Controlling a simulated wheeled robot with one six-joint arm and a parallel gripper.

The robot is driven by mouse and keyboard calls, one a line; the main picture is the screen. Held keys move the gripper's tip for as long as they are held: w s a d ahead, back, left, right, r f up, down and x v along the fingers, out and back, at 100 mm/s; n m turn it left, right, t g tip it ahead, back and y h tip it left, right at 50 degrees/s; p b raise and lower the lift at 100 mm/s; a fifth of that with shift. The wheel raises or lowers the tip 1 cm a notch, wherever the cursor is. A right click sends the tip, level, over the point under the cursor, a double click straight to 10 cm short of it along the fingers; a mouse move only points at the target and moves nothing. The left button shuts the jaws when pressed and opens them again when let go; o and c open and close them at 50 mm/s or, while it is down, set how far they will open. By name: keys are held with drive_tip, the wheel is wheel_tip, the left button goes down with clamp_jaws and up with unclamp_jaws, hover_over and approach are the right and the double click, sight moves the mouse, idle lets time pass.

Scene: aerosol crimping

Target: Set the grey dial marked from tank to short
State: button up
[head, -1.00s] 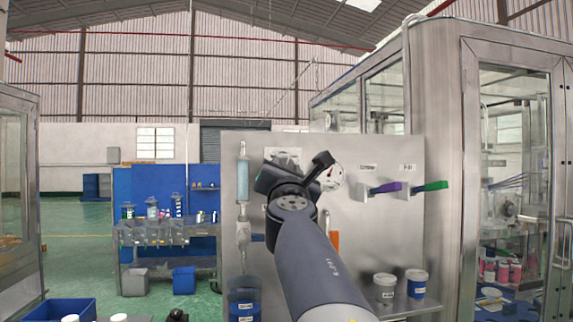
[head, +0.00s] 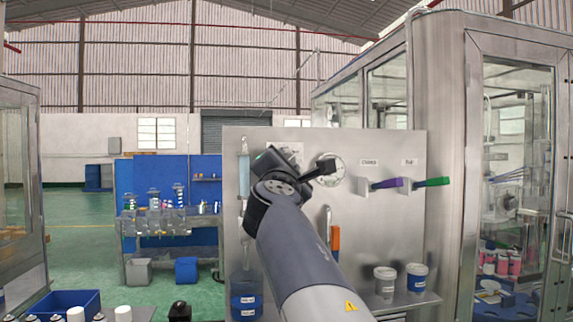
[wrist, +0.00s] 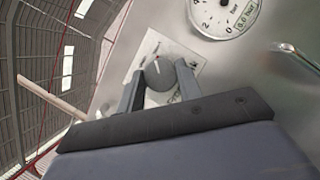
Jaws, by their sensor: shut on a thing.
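The grey dial (wrist: 158,74) is a round knob with a red mark on its upper edge. It sits on a white label plate (wrist: 187,67) fixed to the steel panel. My gripper (wrist: 161,79) has one finger on each side of the dial and is shut on it. The printed words on the plate are too small to read, so I cannot tell which position the red mark points at. In the head view my arm hides the dial, and only part of the white plate (head: 291,149) shows above it.
The steel panel (head: 390,235) carries a pressure gauge (head: 331,180), partly behind my wrist; it reads 0.0 bar in the wrist view (wrist: 226,14). Purple (head: 388,184) and green (head: 432,182) handles project at right. An orange-handled valve (head: 335,238) is below; two tubs (head: 416,278) stand on the shelf.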

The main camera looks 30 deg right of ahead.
drive_tip(key=o, duration=1)
drive_tip(key=shift+c, duration=0.2)
drive_tip(key=shift+s, duration=0.1)
drive_tip(key=b+v, duration=0.3)
drive_tip(key=v, duration=0.7)
drive_tip(key=shift+s+a+f, duration=0.15)
drive_tip(key=shift+s, duration=0.15)
drive_tip(key=p+x, duration=0.3)
drive_tip(key=x, duration=0.8)
drive_tip(key=shift+a, duration=0.1)
